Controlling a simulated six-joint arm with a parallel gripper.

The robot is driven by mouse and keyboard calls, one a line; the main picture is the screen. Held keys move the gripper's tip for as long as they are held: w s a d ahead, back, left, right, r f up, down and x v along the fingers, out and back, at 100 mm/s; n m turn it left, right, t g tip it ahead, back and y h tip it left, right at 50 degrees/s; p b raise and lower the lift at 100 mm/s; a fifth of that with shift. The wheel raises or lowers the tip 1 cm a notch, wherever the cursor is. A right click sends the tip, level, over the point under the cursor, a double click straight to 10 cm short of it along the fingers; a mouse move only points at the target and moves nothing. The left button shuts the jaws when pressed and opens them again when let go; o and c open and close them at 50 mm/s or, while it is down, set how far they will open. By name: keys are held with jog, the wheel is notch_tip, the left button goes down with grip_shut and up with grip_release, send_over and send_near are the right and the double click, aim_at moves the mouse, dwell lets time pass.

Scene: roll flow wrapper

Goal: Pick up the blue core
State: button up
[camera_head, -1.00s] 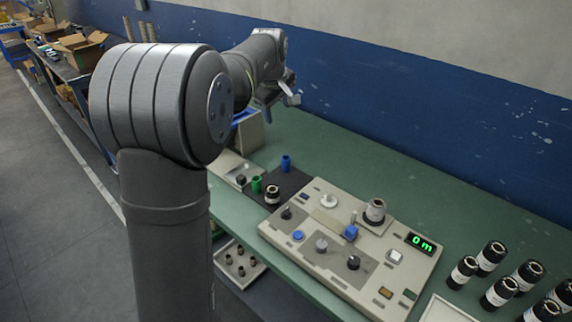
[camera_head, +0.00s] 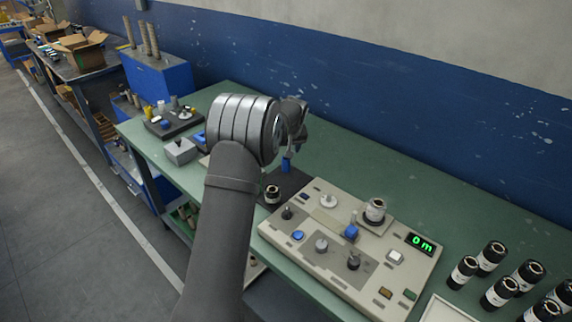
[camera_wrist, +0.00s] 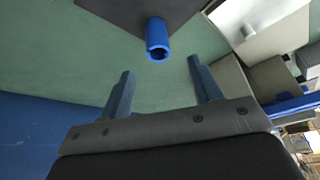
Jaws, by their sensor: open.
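The blue core (camera_head: 286,164) is a short hollow tube standing upright at the far edge of a dark mat (camera_head: 291,184) on the green table. It also shows in the wrist view (camera_wrist: 157,38), just ahead of the gap between my fingertips. My gripper (camera_wrist: 160,78) is open and empty, with one finger on each side and the core apart from both. In the head view my gripper's fingers are mostly hidden, with the wrist (camera_head: 293,125) above and near the core.
A beige control panel (camera_head: 340,215) with knobs and a "0 m" display lies to the right. Several dark rolls (camera_head: 491,257) stand at far right. A grey box (camera_head: 181,151) is at left.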

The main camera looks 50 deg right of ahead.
aim_at(286, 159)
jog(key=x, duration=0.8)
jog(key=shift+s+f, duration=0.1)
jog(key=shift+f, duration=0.15)
jog(key=shift+c, duration=0.2)
jog(key=c, duration=1)
